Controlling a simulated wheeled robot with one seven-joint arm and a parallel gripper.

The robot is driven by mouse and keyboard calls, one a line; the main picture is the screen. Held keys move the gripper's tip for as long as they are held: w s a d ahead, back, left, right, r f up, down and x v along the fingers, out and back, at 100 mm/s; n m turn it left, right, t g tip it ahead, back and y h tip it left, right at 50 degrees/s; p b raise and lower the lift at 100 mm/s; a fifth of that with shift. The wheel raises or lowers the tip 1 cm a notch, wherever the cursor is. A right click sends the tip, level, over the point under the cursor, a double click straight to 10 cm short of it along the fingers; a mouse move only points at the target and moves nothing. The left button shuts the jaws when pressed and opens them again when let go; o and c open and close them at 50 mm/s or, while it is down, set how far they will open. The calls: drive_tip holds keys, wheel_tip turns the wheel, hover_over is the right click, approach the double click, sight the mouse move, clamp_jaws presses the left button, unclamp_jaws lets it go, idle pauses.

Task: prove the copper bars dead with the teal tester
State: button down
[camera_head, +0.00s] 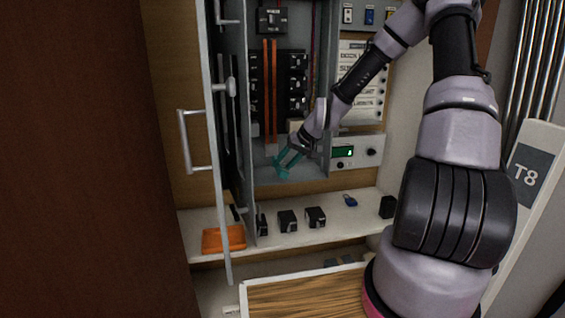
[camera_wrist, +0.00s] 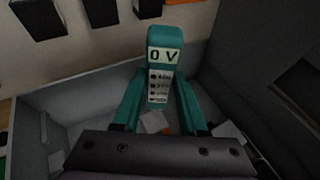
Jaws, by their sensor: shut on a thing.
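The teal tester (camera_head: 284,168) is held in my gripper (camera_head: 292,150) at the lower part of the open grey cabinet. In the wrist view the tester (camera_wrist: 163,40) sits between my gripper's two teal fingers (camera_wrist: 156,105), and its display reads "0 V". Two upright copper bars (camera_head: 270,90) run down the middle of the cabinet, between rows of black breakers. The tester is below the bars' lower ends. I cannot tell from these views whether its tip touches a bar.
The cabinet door (camera_head: 213,140) stands open on the left with its handle outward. A shelf below holds an orange tray (camera_head: 223,239), several black blocks (camera_head: 288,221) and a blue padlock (camera_head: 349,200). A small panel with a green display (camera_head: 343,151) is right of the cabinet.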

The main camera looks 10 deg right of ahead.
sight(285, 170)
drive_tip(key=shift+s+d, duration=0.1)
drive_tip(key=shift+s, duration=2.05)
